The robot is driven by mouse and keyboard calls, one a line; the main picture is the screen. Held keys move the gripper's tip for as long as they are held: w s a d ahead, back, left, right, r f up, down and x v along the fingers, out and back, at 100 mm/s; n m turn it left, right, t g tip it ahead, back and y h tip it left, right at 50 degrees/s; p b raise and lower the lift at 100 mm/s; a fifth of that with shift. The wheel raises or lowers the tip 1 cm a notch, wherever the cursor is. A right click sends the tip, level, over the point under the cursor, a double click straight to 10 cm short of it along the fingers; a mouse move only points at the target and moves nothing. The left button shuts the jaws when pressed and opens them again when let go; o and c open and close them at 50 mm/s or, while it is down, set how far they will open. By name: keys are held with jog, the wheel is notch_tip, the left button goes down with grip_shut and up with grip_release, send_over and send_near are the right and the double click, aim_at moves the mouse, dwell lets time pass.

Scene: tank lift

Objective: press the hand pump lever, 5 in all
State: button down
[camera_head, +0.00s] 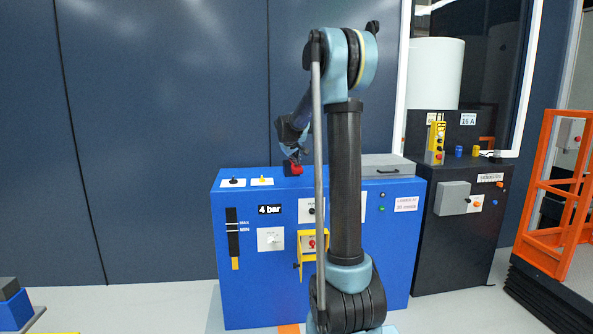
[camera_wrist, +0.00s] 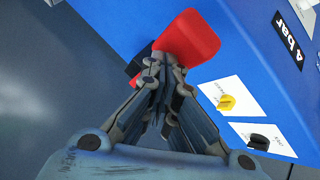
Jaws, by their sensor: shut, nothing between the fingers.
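The red hand pump lever (camera_head: 293,168) stands at the top of the blue cabinet (camera_head: 240,300), left of my arm. In the wrist view its broad red end (camera_wrist: 188,38) lies just beyond my fingertips, with a dark block partly hidden beside it. My gripper (camera_head: 292,153) is shut and empty, directly above the lever. In the wrist view my gripper (camera_wrist: 163,66) points at the red end, overlapping its lower edge. I cannot tell whether they touch.
A yellow knob (camera_head: 262,178) and a black knob (camera_head: 233,181) sit on white labels left of the lever. A "4 bar" display (camera_head: 270,210) is on the front. A grey box (camera_head: 387,166) sits on top at the right. An orange railing (camera_head: 545,200) stands far right.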

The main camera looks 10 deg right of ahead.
aim_at(294, 166)
jog(key=shift+f, duration=2.1)
dwell(2.5)
dwell(0.5)
jog(key=shift+r, duration=2.75)
jog(key=shift+r, duration=0.1)
jog(key=shift+r, duration=2.4)
jog(key=shift+s, duration=0.1)
